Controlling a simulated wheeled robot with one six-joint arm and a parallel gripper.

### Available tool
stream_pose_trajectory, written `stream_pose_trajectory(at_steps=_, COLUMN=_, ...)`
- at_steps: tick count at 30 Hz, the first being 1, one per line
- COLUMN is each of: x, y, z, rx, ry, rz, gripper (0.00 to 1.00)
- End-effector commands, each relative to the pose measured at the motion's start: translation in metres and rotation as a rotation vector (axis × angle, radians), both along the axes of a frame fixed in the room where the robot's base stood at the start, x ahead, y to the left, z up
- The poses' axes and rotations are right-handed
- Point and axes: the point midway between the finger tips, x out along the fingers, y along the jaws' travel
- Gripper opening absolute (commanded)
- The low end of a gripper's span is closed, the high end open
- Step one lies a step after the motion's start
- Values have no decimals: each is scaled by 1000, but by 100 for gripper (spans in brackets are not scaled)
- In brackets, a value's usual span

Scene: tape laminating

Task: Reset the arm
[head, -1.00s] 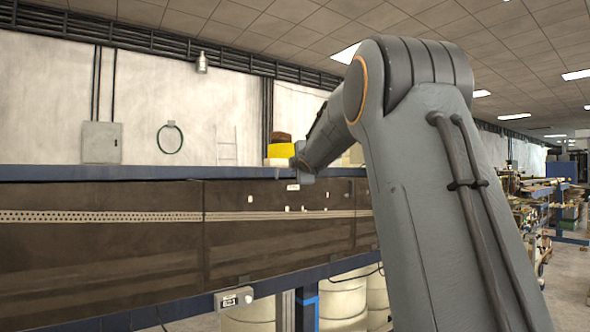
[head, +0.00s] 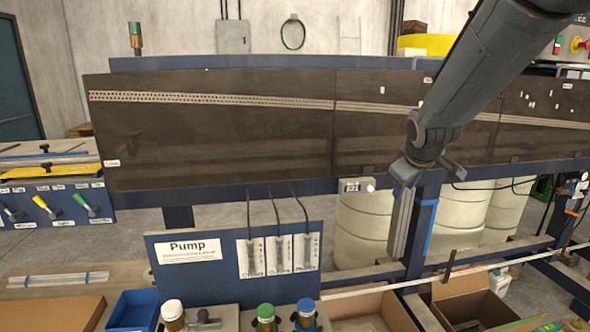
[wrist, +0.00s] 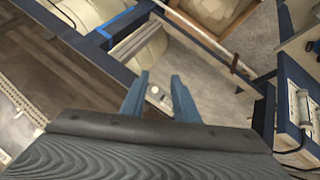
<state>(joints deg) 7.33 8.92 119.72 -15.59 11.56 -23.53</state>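My arm (head: 490,70) comes down from the upper right in the head view. The head view is too coarse to show the gap between the fingers.
A blue pump stand (head: 235,285) with capped bottles stands in front. A blue tray (head: 133,310) and cardboard boxes (head: 465,300) lie beside it. Pale drums (head: 365,225) stand under the panel's frame. A slanted rail (head: 490,265) crosses at the lower right.

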Motion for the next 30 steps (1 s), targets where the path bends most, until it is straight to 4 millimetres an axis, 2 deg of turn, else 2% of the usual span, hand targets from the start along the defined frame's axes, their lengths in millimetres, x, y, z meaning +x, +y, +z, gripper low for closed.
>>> stream_pose_trajectory(at_steps=1, x=-27, y=13, z=-22, rx=49, ry=55, rz=-37, gripper=28)
stream_pose_trajectory(at_steps=5, x=-98, y=40, z=-72, rx=168, ry=197, rz=-161, gripper=28)
stream_pose_trajectory(at_steps=6, x=-120, y=48, z=-85, rx=199, ry=241, rz=-199, gripper=28)
stream_pose_trajectory(at_steps=9, x=-175, y=66, z=-114, rx=263, ry=345, rz=-295, gripper=28)
stream_pose_trajectory(at_steps=12, x=-222, y=78, z=-134, rx=308, ry=429, rz=-378, gripper=28)
stream_pose_trajectory(at_steps=15, x=-255, y=87, z=-146, rx=334, ry=487, rz=-439, gripper=28)
stream_pose_trajectory(at_steps=18, x=-273, y=92, z=-152, rx=347, ry=520, rz=-473, gripper=28)
stream_pose_trajectory(at_steps=20, x=-279, y=93, z=-154, rx=350, ry=529, rz=-484, gripper=28)
stream_pose_trajectory(at_steps=30, x=-280, y=94, z=-154, rx=352, ry=531, rz=-487, gripper=28)
